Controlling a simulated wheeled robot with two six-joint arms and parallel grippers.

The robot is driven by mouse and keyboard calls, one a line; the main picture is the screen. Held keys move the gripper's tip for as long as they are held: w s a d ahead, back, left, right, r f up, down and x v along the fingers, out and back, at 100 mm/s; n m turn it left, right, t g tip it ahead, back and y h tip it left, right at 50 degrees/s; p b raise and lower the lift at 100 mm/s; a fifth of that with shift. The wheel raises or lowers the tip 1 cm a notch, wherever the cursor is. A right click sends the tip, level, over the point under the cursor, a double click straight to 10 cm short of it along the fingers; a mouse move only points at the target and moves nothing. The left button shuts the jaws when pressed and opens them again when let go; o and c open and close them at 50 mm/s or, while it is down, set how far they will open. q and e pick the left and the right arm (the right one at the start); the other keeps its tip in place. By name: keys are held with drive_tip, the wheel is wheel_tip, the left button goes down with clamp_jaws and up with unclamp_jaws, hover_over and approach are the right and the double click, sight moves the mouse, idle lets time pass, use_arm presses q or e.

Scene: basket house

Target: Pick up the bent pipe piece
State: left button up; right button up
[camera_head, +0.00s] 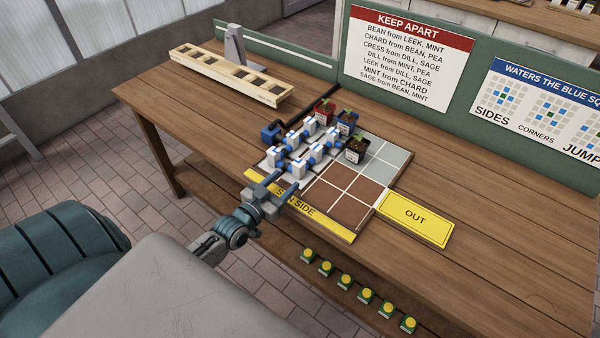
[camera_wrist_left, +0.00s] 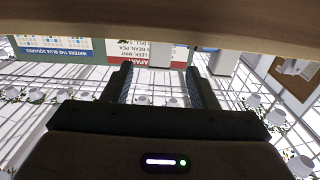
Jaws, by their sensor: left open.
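White pipe pieces with blue ends (camera_head: 297,146) stand close together on the left part of the tiled board (camera_head: 352,207). At this size I cannot tell which of them is the bent pipe piece. My left gripper (camera_head: 266,189) is in front of them, by the board's yellow front strip, apparently holding nothing. Its two fingers stand apart in the left wrist view (camera_wrist_left: 162,90), with nothing seen between them. No pipe piece shows in that view. My right gripper is not in view.
Potted plants (camera_head: 356,150) stand behind and right of the pipes. A blue fitting (camera_head: 271,132) is at the board's left. A wooden rack (camera_head: 228,76) is at the table's back left. A yellow OUT plate (camera_head: 416,219) lies right. Yellow-topped buttons (camera_head: 346,281) line the front.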

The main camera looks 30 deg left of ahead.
sight(295, 171)
use_arm(q)
drive_tip(key=w+b, duration=0.1)
drive_tip(key=w, duration=0.1)
drive_tip(key=shift+w+d+f, duration=0.1)
drive_tip(key=shift+w+f, duration=0.05)
drive_tip(key=shift+w, duration=0.2)
drive_tip(key=w+b, duration=0.2)
drive_tip(key=w, duration=0.2)
drive_tip(key=shift+w+d, duration=0.1)
drive_tip(key=shift+d, duration=0.05)
drive_tip(key=shift+w+b, duration=0.4)
drive_tip(key=shift+w, duration=0.15)
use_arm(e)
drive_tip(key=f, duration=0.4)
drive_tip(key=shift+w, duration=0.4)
use_arm(q)
drive_tip(key=shift+s, duration=0.1)
drive_tip(key=shift+c, duration=1.1)
clamp_jaws()
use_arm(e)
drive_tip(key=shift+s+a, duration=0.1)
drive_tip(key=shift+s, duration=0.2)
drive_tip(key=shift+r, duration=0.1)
